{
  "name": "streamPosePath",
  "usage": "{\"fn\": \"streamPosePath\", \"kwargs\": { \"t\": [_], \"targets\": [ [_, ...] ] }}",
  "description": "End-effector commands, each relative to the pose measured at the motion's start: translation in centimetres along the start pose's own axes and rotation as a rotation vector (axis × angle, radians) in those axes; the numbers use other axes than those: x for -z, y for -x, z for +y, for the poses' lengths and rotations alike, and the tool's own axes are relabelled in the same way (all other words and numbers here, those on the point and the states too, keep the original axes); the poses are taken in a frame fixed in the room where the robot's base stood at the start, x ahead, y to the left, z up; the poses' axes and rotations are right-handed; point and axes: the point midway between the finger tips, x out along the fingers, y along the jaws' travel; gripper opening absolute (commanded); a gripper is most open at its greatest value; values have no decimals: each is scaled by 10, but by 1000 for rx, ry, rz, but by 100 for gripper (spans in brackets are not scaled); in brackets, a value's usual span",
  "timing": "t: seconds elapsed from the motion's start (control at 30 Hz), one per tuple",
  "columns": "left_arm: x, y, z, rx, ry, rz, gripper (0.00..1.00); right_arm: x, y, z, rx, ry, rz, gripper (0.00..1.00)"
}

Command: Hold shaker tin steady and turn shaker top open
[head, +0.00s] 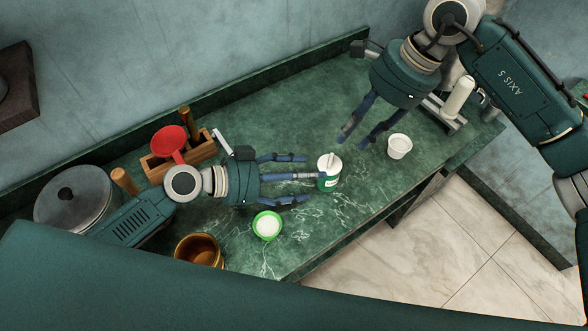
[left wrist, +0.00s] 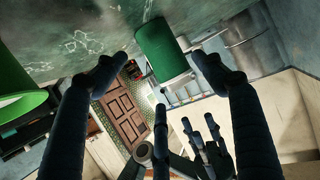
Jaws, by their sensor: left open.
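The shaker tin (head: 327,184) is a small green can with a white shaker top (head: 325,163). It stands upright on the green marble counter. My left gripper (head: 307,178) is open, its fingers spread and pointing at the tin from the left. The middle finger reaches close to the tin; I cannot tell if it touches. In the left wrist view the green tin (left wrist: 163,52) shows beyond the spread fingers, near the top. My right gripper (head: 354,141) hangs with fingers apart and empty, above and right of the tin.
A white cup (head: 399,148) stands right of the tin. A green bowl of white stuff (head: 267,226) and a brown pot (head: 199,250) are near the front edge. A lidded metal pot (head: 75,200), wooden box (head: 195,153) and red funnel-like piece (head: 170,140) are left.

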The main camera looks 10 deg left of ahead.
Motion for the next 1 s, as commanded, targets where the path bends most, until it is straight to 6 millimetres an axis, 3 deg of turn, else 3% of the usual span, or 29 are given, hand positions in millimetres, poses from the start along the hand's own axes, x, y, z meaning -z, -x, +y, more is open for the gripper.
{"fn": "streamPosePath", "kwargs": {
  "t": [0.1, 0.3, 0.7, 0.77, 0.9, 1.0],
  "targets": [
    [2, -22, 0, 0, 2, 5, 70, 0, 0, 0, 0, 0, -1, 31],
    [1, -46, 0, 1, 1, 2, 70, 0, 0, 0, 0, -1, -2, 31],
    [0, -54, 0, 0, 0, -1, 70, 0, 0, 0, 0, -1, -2, 31],
    [0, -54, 0, 0, 0, -1, 62, 0, 0, 0, 0, -1, -2, 31],
    [0, -54, 0, 1, 0, -1, 34, 0, 0, 0, 0, -1, -2, 31],
    [0, -54, 0, 1, 0, -1, 30, 0, 0, 0, 0, -2, -2, 33]
  ]
}}
